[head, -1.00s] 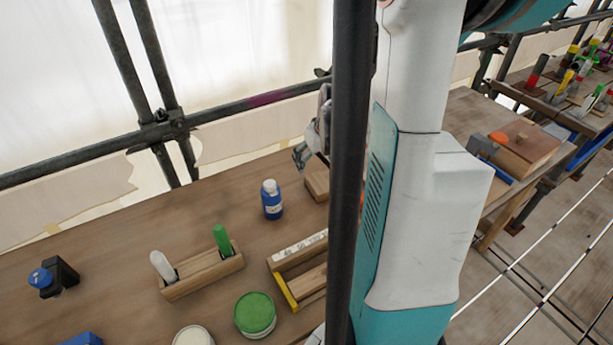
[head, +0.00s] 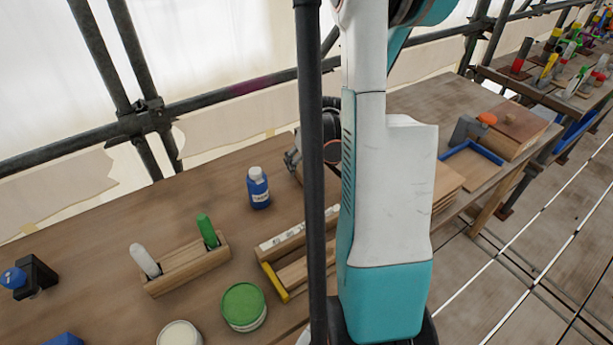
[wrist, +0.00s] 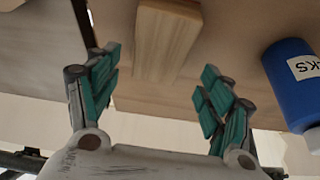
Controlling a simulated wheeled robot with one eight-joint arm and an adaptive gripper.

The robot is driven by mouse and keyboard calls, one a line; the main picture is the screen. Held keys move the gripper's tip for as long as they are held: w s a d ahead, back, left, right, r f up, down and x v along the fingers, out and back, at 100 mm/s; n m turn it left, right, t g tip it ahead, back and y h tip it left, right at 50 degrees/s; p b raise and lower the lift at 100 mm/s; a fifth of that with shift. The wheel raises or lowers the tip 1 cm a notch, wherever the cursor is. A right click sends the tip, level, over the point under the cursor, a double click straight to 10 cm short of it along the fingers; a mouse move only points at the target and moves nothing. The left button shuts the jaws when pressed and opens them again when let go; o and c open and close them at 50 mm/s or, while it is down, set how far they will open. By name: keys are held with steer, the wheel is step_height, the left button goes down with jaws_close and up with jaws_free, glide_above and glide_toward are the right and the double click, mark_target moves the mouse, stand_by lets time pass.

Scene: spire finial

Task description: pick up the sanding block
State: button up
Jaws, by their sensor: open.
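A pale wooden block (wrist: 167,38), which looks like the sanding block, lies on the bench in the wrist view. It is ahead of my gripper (wrist: 160,70), its near end roughly between the open teal-padded fingers, with space on both sides. No finger visibly touches it. In the head view my gripper (head: 292,160) is low over the bench, partly hidden by a dark pole. The block is mostly hidden there by the pole and my arm.
A blue bottle (head: 259,188) stands close by, and also shows right of my fingers in the wrist view (wrist: 292,85). A wooden tool rack (head: 187,266), a yellow-ended wooden tray (head: 277,284) and a green-lidded tin (head: 243,307) stand nearer. The upright scaffold pole (head: 312,170) crosses the view.

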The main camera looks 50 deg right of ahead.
mark_target(304, 166)
steer(key=b+x, duration=0.1)
steer(key=x, duration=0.3)
steer(key=shift+s+d+f+b, duration=0.1)
steer(key=shift+d+f+b, duration=0.1)
steer(key=shift+b, duration=0.15)
steer(key=shift+a+r, duration=0.1)
steer(key=c, duration=1.2)
step_height(304, 166, up, 20)
steer(key=p, duration=0.7)
